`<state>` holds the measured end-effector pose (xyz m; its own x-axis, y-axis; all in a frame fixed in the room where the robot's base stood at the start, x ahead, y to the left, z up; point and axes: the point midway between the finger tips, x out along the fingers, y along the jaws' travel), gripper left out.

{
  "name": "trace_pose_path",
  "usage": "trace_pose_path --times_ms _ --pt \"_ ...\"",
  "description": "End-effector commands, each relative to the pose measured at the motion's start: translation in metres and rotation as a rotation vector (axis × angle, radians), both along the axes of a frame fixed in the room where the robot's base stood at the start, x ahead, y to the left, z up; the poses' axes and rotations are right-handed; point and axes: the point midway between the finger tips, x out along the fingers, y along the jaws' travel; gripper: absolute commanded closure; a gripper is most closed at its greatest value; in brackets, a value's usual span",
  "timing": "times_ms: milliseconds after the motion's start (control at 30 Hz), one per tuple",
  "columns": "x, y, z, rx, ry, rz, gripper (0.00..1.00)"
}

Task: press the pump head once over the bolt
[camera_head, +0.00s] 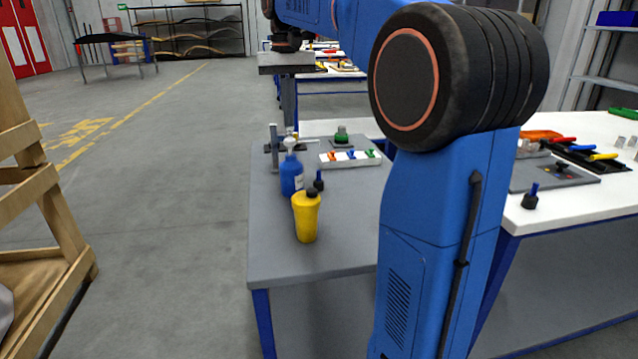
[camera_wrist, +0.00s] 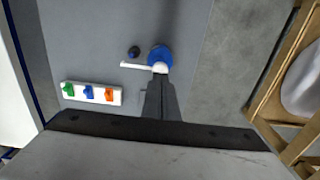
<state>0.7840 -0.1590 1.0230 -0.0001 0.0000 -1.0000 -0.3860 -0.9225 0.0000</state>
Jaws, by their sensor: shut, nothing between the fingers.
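A blue bottle (camera_head: 291,178) with a white pump head (camera_head: 291,144) stands upright on the grey table. In the wrist view the blue bottle (camera_wrist: 159,53) lies just beyond my fingertips, and its white spout (camera_wrist: 135,66) points left. A dark bolt (camera_head: 319,181) stands right of the bottle; it also shows in the wrist view (camera_wrist: 134,52), close to the spout. My gripper (camera_head: 289,123) points down, shut and empty, above the pump head. In the wrist view my fingertips (camera_wrist: 160,79) overlap the white head; I cannot tell whether they touch it.
A yellow bottle (camera_head: 306,218) stands nearer on the table (camera_head: 290,258). A white rack (camera_head: 348,163) with orange, blue and green pieces lies behind, beside a green object (camera_head: 342,134) on a plate. A grey upright stand (camera_head: 274,148) is left of the pump. The table front is clear.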

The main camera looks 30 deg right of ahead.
Motion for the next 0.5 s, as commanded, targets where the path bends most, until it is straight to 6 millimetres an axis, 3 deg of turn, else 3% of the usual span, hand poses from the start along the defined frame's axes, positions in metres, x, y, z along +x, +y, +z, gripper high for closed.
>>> trace_pose_path --times_ms 500 --pt "0.000 0.000 0.037 0.000 -0.001 0.000 1.00"
